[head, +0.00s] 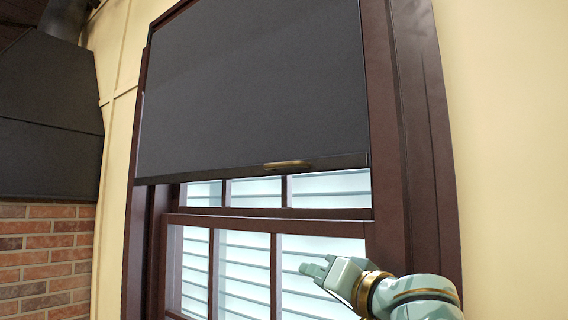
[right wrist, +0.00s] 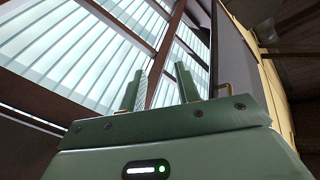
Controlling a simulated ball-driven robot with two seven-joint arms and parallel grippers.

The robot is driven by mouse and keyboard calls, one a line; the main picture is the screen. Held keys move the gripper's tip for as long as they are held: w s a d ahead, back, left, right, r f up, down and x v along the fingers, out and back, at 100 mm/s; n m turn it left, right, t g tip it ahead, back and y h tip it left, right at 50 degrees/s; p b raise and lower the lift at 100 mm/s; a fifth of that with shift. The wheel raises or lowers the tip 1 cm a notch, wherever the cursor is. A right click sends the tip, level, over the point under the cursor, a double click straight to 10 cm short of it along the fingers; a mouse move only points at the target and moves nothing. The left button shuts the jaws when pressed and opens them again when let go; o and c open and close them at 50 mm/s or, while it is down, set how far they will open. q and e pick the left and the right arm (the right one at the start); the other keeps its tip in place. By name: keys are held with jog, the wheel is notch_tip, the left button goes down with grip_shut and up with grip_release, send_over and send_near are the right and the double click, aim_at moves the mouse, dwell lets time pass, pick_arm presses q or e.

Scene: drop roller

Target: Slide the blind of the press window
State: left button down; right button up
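The dark grey blind (head: 250,85) covers the upper part of the window, and its lower edge hangs above the middle rail. A small brass handle (head: 287,165) sits on the blind's bottom bar, right of centre. My right gripper (head: 316,268) is below the handle, in front of the lower panes and apart from the blind. In the right wrist view its two fingers (right wrist: 160,85) stand apart with nothing between them. The blind also shows in the right wrist view (right wrist: 236,50), to the right of the fingers. My left gripper is in neither view.
The dark brown window frame (head: 384,120) surrounds the blind and panes. A cream wall (head: 505,130) lies to the right. A dark hood (head: 48,115) above a brick wall (head: 45,255) stands at the left.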

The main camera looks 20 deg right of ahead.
aim_at(285, 165)
jog(key=s+r+m+t+y, duration=0.1)
jog(key=s+r, duration=0.1)
jog(key=r, duration=0.4)
jog(key=s+d+r+m, duration=0.1)
jog(key=s+r, duration=0.1)
jog(key=r, duration=0.3)
jog(key=s+r+m+t+y, duration=0.1)
jog(key=s+r, duration=0.2)
jog(key=r, duration=0.3)
jog(key=p+x, duration=0.7)
jog(key=x, duration=0.8)
jog(key=shift+w, duration=0.25)
jog(key=shift+w+a, duration=0.15)
jog(key=shift+w, duration=0.25)
jog(key=shift+f, duration=0.1)
grip_shut()
